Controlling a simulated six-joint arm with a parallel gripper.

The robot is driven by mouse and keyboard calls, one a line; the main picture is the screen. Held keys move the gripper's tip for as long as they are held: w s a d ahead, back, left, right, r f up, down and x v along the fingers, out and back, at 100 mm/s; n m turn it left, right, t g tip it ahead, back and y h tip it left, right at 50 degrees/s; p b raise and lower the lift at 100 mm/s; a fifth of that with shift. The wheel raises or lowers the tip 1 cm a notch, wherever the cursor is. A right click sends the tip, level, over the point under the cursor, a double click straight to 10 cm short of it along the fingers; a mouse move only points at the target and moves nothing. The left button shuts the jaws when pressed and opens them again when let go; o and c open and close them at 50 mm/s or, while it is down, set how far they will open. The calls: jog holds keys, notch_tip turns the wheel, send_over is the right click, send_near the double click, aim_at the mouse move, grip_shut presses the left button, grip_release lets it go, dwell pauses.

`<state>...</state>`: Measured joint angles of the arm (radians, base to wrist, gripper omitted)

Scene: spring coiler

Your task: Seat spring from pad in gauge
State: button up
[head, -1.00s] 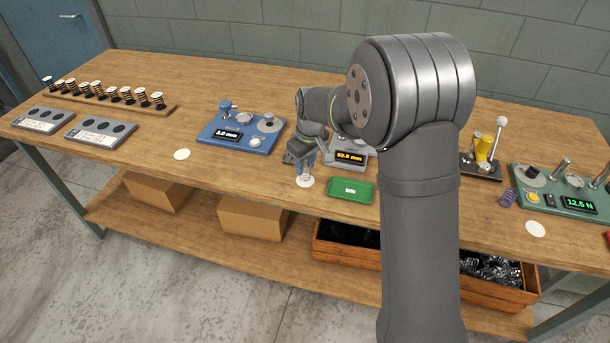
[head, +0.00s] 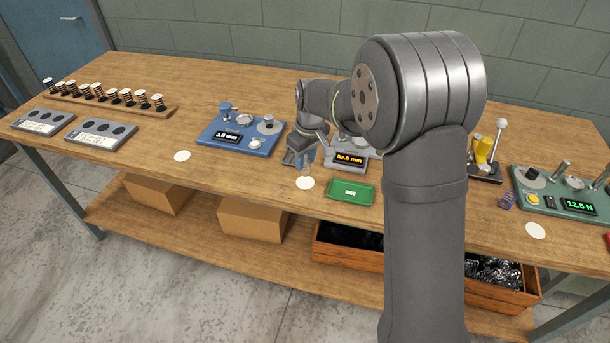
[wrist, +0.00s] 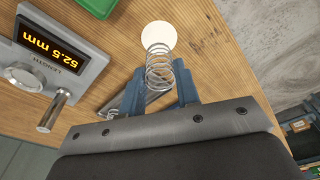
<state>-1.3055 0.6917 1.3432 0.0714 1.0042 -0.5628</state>
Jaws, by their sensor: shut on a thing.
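My gripper (head: 302,163) is shut on a silvery coil spring (wrist: 158,72), with a blue finger on each side of it in the wrist view. The spring is held near the round white pad (head: 305,183), which now looks bare in the head view. In the wrist view the pad (wrist: 158,36) shows just beyond the spring's far end. The grey length gauge (wrist: 55,68) reads 52.5 mm and lies left of the spring there. In the head view the gauge (head: 352,167) stands right of my gripper, partly hidden by my arm.
A green tray (head: 351,192) lies right of the pad. A blue 3.0 mm gauge (head: 225,143) stands to the left. A green 12.5 N tester (head: 545,205), a blue spring (head: 508,200) and a yellow-handled press (head: 485,155) are at right. Bare tabletop lies left of the pad.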

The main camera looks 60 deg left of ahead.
jog(key=w+a+r, duration=0.2)
jog(key=w+r, duration=0.1)
jog(key=w, duration=0.9)
jog(key=w+a+r, duration=0.2)
jog(key=w+a, duration=0.1)
jog(key=w, duration=0.8)
jog(key=shift+w+d+f, duration=0.1)
jog(key=shift+f, duration=1.1)
jog(key=shift+d+f, duration=0.1)
jog(key=shift+f, duration=1.1)
jog(key=shift+f, duration=0.65)
jog(key=o, duration=1.1)
jog(key=shift+o, duration=0.2)
jog(key=shift+r, duration=0.1)
